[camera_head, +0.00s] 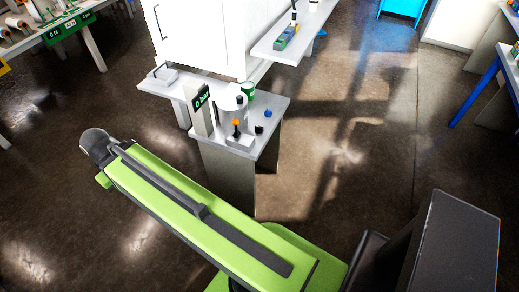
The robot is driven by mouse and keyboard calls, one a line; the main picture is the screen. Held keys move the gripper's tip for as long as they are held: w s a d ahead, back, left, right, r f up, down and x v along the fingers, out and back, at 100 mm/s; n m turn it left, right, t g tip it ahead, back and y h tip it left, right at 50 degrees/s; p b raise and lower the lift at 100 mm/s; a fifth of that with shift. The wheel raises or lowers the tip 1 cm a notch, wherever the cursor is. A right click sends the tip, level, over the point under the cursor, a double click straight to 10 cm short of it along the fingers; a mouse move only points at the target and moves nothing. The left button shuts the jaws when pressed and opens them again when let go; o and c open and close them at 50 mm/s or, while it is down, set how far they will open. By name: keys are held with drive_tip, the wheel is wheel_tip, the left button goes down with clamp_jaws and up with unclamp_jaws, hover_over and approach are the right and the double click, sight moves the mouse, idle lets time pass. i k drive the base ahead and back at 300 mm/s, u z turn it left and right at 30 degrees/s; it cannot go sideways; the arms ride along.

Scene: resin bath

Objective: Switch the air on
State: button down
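A small grey stand (222,155) in the middle bears a dark upright panel reading "0 bar" (201,97). Beside the panel is a pale cylinder (232,108). In front of it a small pale block (240,143) carries a black upright part with an orange top (236,122). A black knob (259,129) and a blue knob (268,112) sit to its right. Which of these is the air switch is not marked. My green arm crosses the foreground below the stand, apart from it. No gripper fingers show.
A green can (248,89) stands at the stand's back. A white cabinet (205,35) is behind it, with a shelf (290,40) at its right. A bench with a green display (68,27) is at the far left. The floor (350,150) right of the stand is clear.

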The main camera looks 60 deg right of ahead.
sight(258, 129)
drive_tip(key=z, duration=1.6)
drive_tip(key=k, duration=0.65)
drive_tip(key=z, duration=0.1)
drive_tip(key=i, duration=1.25)
drive_tip(key=u, duration=1.05)
